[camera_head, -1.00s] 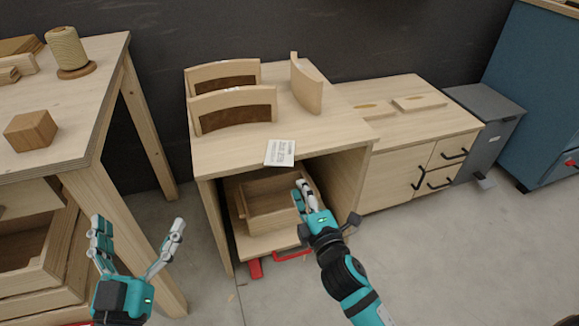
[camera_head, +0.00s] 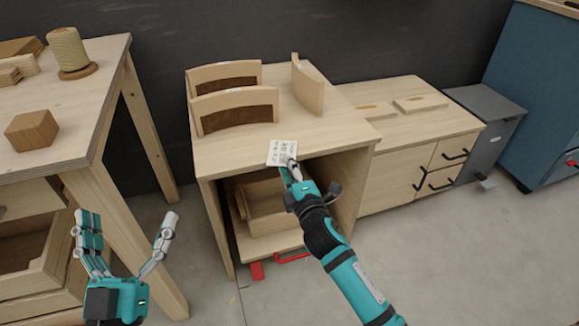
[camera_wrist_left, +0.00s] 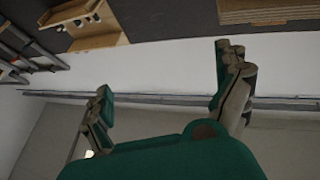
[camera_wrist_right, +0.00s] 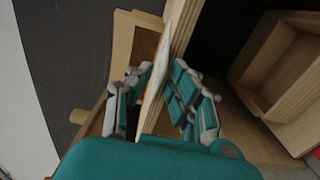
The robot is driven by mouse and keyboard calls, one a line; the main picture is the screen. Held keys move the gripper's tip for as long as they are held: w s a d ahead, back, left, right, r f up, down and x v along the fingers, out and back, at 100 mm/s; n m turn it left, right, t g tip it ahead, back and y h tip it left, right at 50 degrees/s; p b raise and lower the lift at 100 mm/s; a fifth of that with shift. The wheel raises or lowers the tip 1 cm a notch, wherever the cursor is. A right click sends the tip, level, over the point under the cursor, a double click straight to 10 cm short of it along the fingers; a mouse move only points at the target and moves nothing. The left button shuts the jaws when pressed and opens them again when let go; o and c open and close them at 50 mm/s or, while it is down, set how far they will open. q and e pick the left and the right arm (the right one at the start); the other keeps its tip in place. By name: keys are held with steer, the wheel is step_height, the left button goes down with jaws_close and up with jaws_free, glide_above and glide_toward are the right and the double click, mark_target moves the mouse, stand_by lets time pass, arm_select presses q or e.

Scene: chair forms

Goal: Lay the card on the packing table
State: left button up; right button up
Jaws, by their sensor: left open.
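The white printed card (camera_head: 282,153) lies at the front edge of the open-fronted wooden cabinet (camera_head: 330,133), partly over the edge. My right gripper (camera_head: 290,168) is at the card's near end. In the right wrist view, my right gripper (camera_wrist_right: 161,72) has its fingers on either side of the pale card (camera_wrist_right: 155,75) and the board edge, partly closed; I cannot tell whether they press on the card. My left gripper (camera_head: 124,222) is open and empty, beside the wooden table (camera_head: 95,120) at the left. I cannot tell which surface is the packing table.
Curved wooden chair backs (camera_head: 235,107) and an upright curved piece (camera_head: 307,85) stand on the cabinet top. A twine spool (camera_head: 68,50) and a wooden block (camera_head: 31,130) sit on the left table. A wooden drawer box (camera_head: 262,205) is inside the cabinet.

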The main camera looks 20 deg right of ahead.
steer(key=shift+c, duration=0.4)
jaws_close()
steer(key=shift+r, duration=0.1)
arm_select(q)
step_height(320, 180, down, 11)
steer(key=w+a+g+y+p, duration=0.1)
steer(key=g+y+p, duration=0.1)
steer(key=g, duration=0.4)
steer(key=shift+a+r+g+p, duration=0.2)
steer(key=shift+g+p, duration=0.1)
steer(key=shift+g, duration=0.1)
arm_select(e)
step_height(320, 180, up, 2)
steer(key=shift+r, duration=0.1)
